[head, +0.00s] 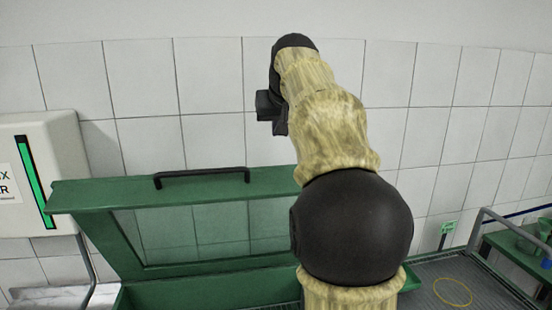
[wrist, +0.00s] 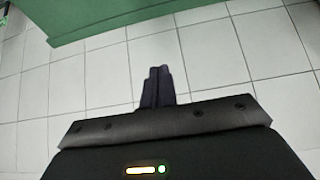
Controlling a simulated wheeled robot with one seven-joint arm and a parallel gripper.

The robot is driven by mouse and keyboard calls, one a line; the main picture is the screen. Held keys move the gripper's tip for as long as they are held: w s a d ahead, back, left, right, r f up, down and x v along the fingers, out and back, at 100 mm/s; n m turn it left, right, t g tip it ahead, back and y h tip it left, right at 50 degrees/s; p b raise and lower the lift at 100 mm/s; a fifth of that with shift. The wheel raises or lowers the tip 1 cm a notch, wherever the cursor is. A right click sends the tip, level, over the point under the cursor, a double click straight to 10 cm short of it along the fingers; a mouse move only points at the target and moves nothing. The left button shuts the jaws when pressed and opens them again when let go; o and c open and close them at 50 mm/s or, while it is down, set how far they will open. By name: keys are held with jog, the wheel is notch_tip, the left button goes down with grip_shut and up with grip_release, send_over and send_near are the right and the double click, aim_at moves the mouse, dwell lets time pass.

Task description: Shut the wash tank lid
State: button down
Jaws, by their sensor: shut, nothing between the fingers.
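The wash tank lid (head: 105,194) is a green frame with a clear panel. It stands raised and tilted at the back of the green tank, against the tiled wall. A black bar handle (head: 201,176) sits on its upper edge. My arm rises in front of the lid's right side and hides that part. My gripper (wrist: 158,72) has its two dark fingers together, with nothing between them. White tiles lie behind the fingers, and a green surface (wrist: 110,17), perhaps the lid, shows apart from them. In the head view the fingertips cannot be made out.
A white wall box (head: 60,165) with a green strip hangs left of the lid. A grey metal rail (head: 88,272) stands below it. At right are a dark ribbed surface with a yellow ring (head: 453,292) and a green bench (head: 522,245) with a rail.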

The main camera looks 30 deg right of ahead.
aim_at(275, 167)
jog(key=w+f, duration=0.1)
jog(key=f, duration=0.1)
jog(key=f+p, duration=0.1)
jog(key=f, duration=0.2)
jog(key=w+f, duration=0.1)
jog(key=f, duration=0.2)
jog(key=shift+w+d, duration=0.35)
jog(key=shift+d, duration=0.05)
jog(key=shift+s+f, duration=0.15)
jog(key=shift+f, duration=0.2)
jog(key=shift+a+f, duration=0.1)
